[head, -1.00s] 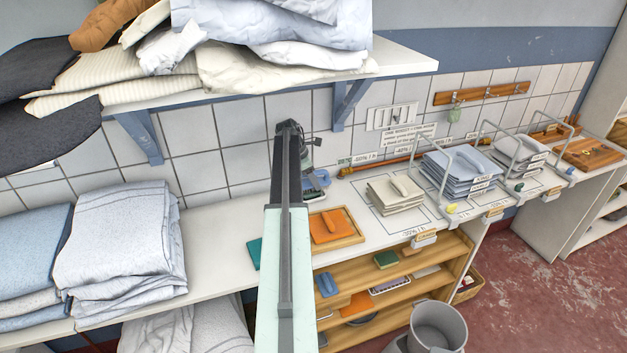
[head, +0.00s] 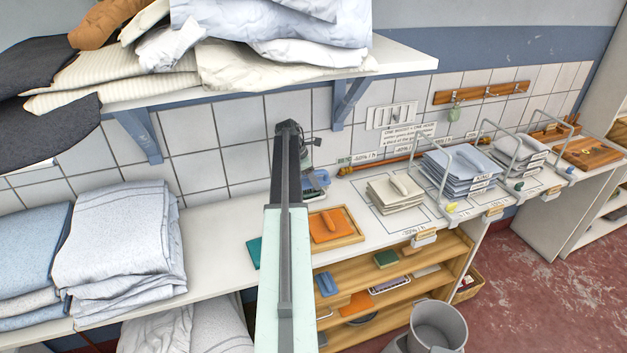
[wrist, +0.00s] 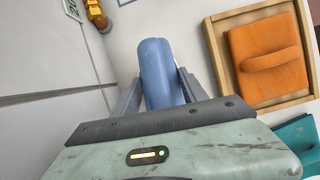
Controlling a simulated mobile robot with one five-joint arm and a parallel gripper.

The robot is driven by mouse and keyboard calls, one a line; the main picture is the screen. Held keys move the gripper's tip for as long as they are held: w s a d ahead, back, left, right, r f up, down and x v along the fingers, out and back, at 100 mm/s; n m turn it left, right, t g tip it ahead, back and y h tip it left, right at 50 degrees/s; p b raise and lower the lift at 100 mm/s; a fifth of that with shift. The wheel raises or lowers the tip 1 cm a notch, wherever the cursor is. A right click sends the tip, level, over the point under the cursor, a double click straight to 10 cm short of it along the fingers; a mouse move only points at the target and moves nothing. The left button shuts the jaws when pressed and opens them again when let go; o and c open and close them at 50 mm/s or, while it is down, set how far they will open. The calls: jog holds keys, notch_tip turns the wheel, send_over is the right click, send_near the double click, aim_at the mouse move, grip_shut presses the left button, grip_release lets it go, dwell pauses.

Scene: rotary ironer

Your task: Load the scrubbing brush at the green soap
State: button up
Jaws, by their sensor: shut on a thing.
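A blue, rounded, handle-like thing (wrist: 160,72) stands between the two grey fingers of my gripper (wrist: 157,90) in the wrist view. The gripper is shut on it; I take it for the scrubbing brush. Its underside and any bristles are hidden. In the head view my gripper (head: 308,160) is partly behind my arm, by the tiled wall, with a blue piece (head: 318,180) showing below it. I cannot tell for certain which thing is the green soap. A small pale green piece (head: 454,115) hangs on the wall rail, and a dark green block (head: 386,258) lies on the shelf.
An orange pad in a wooden tray (head: 354,238) lies right of my arm, with a teal pad (head: 254,253) to the left. Folded cloths (head: 118,240) fill the left counter. Wire frames (head: 463,165) stand at right. A loaded shelf (head: 405,67) hangs above.

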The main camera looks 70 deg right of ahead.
dwell(0.3)
notch_tip(320, 180, up, 7)
jog(key=p, duration=0.7)
